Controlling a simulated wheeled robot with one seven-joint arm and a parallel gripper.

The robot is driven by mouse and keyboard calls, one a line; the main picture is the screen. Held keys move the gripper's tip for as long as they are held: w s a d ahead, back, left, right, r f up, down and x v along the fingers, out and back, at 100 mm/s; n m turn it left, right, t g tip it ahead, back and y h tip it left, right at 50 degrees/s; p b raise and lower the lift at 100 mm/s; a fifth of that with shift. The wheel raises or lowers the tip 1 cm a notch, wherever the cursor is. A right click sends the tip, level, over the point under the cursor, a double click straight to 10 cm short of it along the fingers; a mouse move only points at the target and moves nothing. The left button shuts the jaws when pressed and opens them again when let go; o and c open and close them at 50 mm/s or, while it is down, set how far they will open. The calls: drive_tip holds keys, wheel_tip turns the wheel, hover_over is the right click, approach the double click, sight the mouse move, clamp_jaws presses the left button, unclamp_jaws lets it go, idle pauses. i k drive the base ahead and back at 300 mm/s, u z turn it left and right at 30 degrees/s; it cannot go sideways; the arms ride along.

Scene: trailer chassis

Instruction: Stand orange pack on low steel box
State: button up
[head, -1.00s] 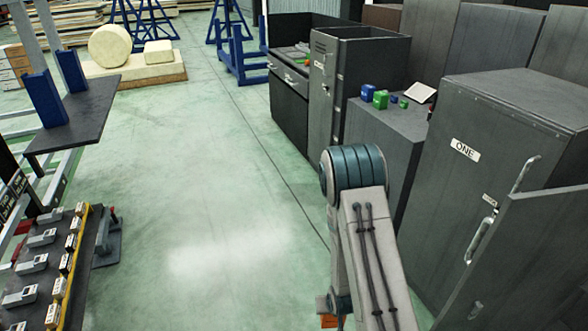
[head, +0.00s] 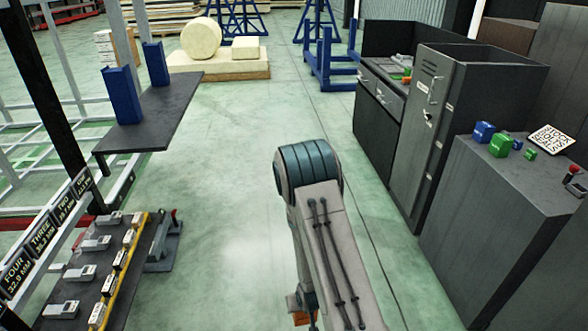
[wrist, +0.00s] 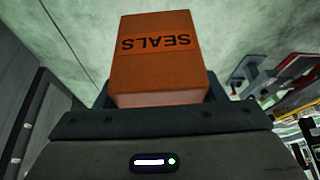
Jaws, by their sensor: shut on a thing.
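The orange pack (wrist: 158,65) is a box lettered SEALS, upside down in the wrist view. My gripper (wrist: 158,98) is shut on it, with dark fingers at its two sides. In the head view only a small orange patch (head: 301,318) shows at the bottom edge beside my arm; the gripper is mostly hidden there. A low dark grey steel box (head: 490,215) stands at the right, lower than the locker behind it. Blue and green blocks (head: 484,132) and a sign reading STOCK BOLTS SEALS (head: 552,139) are on its top. The pack is apart from it, over the floor.
A tall grey locker (head: 440,125) and a dark counter (head: 378,115) stand behind the low box. At left are a dark shelf with blue uprights (head: 155,110) and a rack of labelled gauges (head: 90,270). Green floor between is clear.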

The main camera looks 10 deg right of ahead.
sight(541, 183)
drive_tip(key=z, duration=0.1)
drive_tip(key=i, duration=1.3)
drive_tip(key=z, duration=0.9)
drive_tip(key=i, duration=0.75)
drive_tip(key=z, duration=0.85)
